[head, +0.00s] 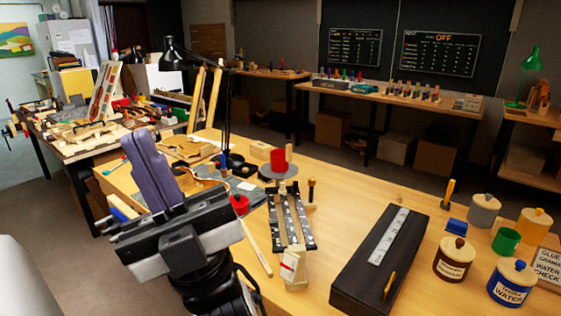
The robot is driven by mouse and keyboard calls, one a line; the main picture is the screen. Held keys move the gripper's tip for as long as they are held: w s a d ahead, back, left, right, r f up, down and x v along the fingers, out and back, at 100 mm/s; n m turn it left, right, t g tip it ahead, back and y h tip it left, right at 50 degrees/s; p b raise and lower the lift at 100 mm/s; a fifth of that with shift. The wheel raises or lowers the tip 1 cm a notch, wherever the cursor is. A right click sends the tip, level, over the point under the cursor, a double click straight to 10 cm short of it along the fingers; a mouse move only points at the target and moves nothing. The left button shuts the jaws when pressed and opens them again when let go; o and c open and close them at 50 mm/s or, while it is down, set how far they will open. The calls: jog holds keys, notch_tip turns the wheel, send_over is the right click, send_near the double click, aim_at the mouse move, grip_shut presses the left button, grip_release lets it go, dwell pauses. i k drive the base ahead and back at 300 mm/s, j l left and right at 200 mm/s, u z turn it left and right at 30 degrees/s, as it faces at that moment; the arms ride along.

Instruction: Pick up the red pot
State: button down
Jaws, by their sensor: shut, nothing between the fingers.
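A red pot (278,161), with a pale wooden handle-like piece beside its rim, stands upright on a grey round plate (285,172) at the middle of the bench. A smaller red round item (240,204) with a dark top sits nearer to me, partly behind my arm. My gripper (139,138) is at the left, with its purple-grey fingers together and empty, pointing up and away. It is apart from the red pot, well to its left in the picture.
A black lamp (229,110) stands just left of the pot. A dark-railed rack (290,215) lies in front of it. A long black case (380,262) and several lidded jars, one white and blue (511,284), fill the right. Bare wood (345,170) lies right of the pot.

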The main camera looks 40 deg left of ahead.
aim_at(279, 158)
jog(key=k+j, duration=0.1)
jog(key=j, duration=1.85)
jog(key=i+j, duration=0.1)
jog(key=j, duration=0.25)
jog(key=i+j, duration=0.1)
jog(key=j, duration=0.2)
jog(key=i+j, duration=0.1)
jog(key=j, duration=0.25)
jog(key=i+j, duration=0.15)
jog(key=i, duration=0.9)
